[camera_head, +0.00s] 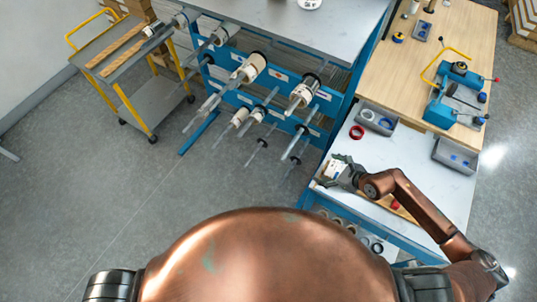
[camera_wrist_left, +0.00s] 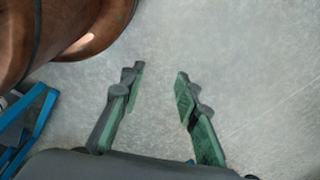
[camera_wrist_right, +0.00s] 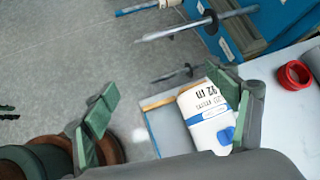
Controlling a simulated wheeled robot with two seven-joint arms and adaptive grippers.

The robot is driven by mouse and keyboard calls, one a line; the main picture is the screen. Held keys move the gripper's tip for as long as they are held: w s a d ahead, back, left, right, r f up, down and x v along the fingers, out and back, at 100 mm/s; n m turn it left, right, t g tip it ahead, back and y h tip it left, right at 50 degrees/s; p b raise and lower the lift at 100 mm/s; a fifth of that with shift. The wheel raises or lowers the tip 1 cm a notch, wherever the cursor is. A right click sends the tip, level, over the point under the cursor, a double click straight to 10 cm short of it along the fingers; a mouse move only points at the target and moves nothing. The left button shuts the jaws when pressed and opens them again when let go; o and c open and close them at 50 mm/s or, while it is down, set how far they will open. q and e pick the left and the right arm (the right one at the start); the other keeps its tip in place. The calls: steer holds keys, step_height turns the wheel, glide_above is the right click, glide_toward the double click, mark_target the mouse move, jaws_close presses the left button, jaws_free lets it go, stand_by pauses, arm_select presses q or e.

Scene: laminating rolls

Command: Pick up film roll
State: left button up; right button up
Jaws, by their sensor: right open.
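A white film roll (camera_wrist_right: 205,117) with black lettering and a blue mark shows in the right wrist view. It is at the bench corner, close to the right-hand finger of my right gripper (camera_wrist_right: 160,103), which overlaps its edge. I cannot tell whether they touch. This gripper is open, its other finger well to the left over the floor. In the head view my right gripper (camera_head: 347,177) is at the bench's left edge, beside the white roll (camera_head: 333,168). My left gripper (camera_wrist_left: 158,76) is open and empty above bare floor; it is hidden in the head view.
A blue rack (camera_head: 285,82) with several rolls on protruding rods stands left of the bench (camera_head: 405,155). A red ring (camera_head: 356,132) and grey bins (camera_head: 376,118) lie on the bench. A yellow-framed cart (camera_head: 125,55) stands at upper left. The floor (camera_head: 110,190) at left is clear.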

mark_target(340, 172)
steer(key=d+f+h, duration=0.1)
steer(key=d, duration=0.2)
steer(key=d+f+n+h, duration=0.1)
steer(key=d+f, duration=0.1)
steer(key=d, duration=0.1)
steer(key=d+f+n+g+h, duration=0.1)
steer(key=d, duration=0.3)
steer(key=shift+f+h, duration=0.35)
steer(key=shift+h, duration=0.05)
steer(key=shift+w+d+f, duration=0.15)
steer(key=shift+d+f, duration=0.05)
steer(key=shift+f, duration=0.1)
steer(key=x, duration=0.2)
steer(key=p+x, duration=0.1)
steer(key=x, duration=0.3)
steer(key=shift+a+f+p, duration=0.1)
steer(key=shift+a+p, duration=0.2)
steer(key=shift+p, duration=0.1)
steer(key=shift+f, duration=0.4)
arm_select(q)
steer(key=s, duration=0.4)
steer(key=shift+r, duration=0.1)
steer(key=shift+f+b, duration=0.3)
arm_select(e)
steer(key=shift+f, duration=0.25)
steer(key=shift+c, duration=0.5)
